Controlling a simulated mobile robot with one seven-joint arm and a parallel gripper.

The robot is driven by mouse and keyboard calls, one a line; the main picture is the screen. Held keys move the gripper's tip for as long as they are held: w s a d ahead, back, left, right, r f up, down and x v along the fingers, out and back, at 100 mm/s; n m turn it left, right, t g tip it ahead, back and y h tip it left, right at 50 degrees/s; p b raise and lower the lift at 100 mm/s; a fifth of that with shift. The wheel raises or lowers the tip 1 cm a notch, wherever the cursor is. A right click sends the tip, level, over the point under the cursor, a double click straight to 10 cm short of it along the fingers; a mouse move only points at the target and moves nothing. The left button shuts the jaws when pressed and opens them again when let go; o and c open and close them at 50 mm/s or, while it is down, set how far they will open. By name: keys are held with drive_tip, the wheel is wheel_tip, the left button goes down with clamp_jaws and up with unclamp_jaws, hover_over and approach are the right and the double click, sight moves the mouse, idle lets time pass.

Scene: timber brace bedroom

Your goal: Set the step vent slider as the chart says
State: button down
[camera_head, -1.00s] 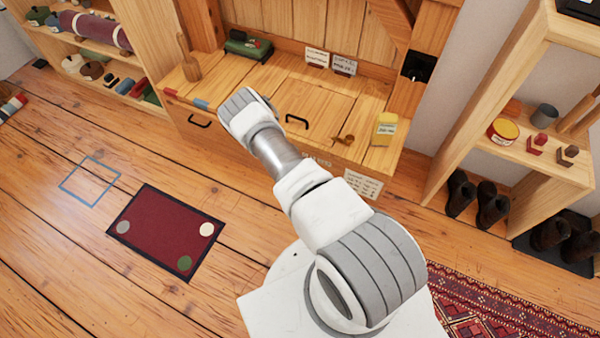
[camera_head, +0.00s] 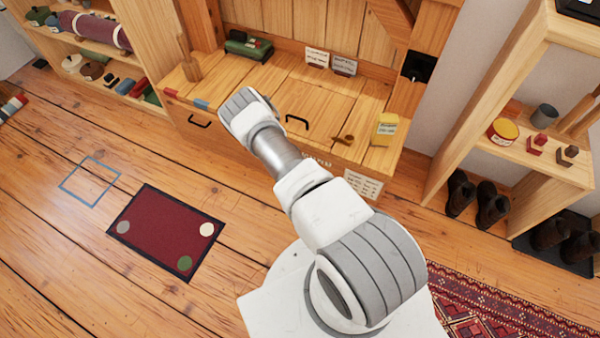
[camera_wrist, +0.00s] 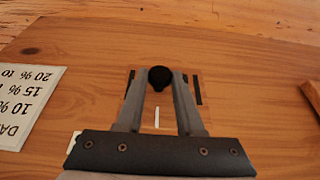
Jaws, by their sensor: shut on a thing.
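In the wrist view, my gripper (camera_wrist: 162,84) is shut on a round black knob (camera_wrist: 160,74), which stands on the wooden step face and looks like the vent slider's knob. Dark slots (camera_wrist: 197,90) show on both sides of the fingers. A short white mark (camera_wrist: 157,117) lies between the fingers. A white chart card (camera_wrist: 27,103) is at the left, upside down and partly cut off, with lines reading 10, 15 and 20. In the head view, the chart (camera_head: 363,184) is on the step's front; my arm hides the gripper and knob.
The wooden step top (camera_head: 315,105) carries a yellow box (camera_head: 385,129), a green case (camera_head: 248,45) and two small cards (camera_head: 317,58). A dark red mat (camera_head: 160,228) lies on the floor at left. A shelf (camera_head: 535,160) stands at right, with boots below.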

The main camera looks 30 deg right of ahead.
drive_tip(key=s+d+p, duration=0.1)
drive_tip(key=s+d, duration=0.4)
drive_tip(key=s, duration=0.2)
drive_tip(key=shift+s+d, duration=0.15)
drive_tip(key=shift+d, duration=0.2)
drive_tip(key=c, duration=0.6)
unclamp_jaws()
drive_tip(key=shift+s, duration=0.1)
drive_tip(key=shift+o, duration=0.2)
drive_tip(key=p+v, duration=0.7)
drive_tip(key=v, duration=1)
drive_tip(key=shift+r, duration=0.2)
